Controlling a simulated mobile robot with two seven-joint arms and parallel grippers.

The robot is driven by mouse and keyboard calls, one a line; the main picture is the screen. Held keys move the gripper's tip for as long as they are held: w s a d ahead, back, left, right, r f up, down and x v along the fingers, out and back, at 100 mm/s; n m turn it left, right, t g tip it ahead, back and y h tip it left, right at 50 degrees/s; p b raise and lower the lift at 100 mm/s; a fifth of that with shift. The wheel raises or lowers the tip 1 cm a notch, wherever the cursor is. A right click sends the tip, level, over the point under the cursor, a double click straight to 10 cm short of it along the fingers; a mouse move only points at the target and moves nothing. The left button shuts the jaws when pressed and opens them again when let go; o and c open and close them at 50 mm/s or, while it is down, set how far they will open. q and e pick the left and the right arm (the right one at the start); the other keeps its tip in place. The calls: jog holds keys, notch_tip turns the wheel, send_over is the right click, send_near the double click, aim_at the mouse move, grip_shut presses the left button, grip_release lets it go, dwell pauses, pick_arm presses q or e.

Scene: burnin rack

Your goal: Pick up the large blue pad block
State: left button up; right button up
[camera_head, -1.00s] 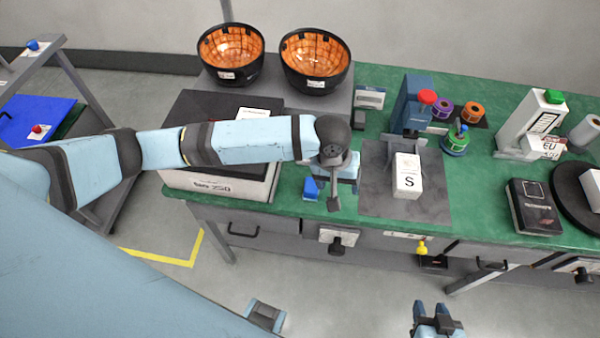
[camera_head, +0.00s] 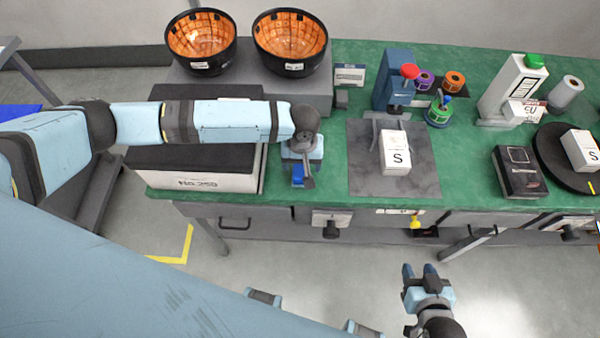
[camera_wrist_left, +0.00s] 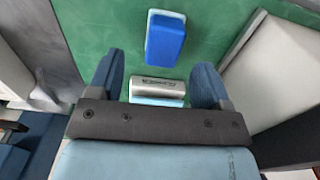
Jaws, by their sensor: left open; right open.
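The large blue pad block (camera_wrist_left: 165,40) lies on the green bench top in the left wrist view. It is bright blue with a pale layer along one side. It sits ahead of the open fingers of my left gripper (camera_wrist_left: 152,80), not between them. In the head view my left gripper (camera_head: 301,160) is low over the bench near its front edge, and a bit of bright blue, apparently the block (camera_head: 297,173), shows by it. The rest is hidden by the gripper. My right gripper (camera_head: 420,270) is open and empty in front of the bench.
A white box marked S (camera_head: 396,158) stands on a grey mat (camera_head: 420,180) to the right. A white-and-black case (camera_head: 200,182) is just left of my left gripper. Two orange-lined bowls (camera_head: 290,42) stand behind. A black box (camera_head: 520,172) lies further right.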

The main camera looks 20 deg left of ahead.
aim_at(300, 173)
pick_arm(q)
jog(key=f, duration=0.5)
jog(key=shift+s+a, duration=0.2)
jog(key=c, duration=1.1)
notch_tip(300, 173, up, 20)
jog(key=shift+r, duration=0.1)
jog(key=o, duration=0.4)
jog(key=shift+c, duration=1.1)
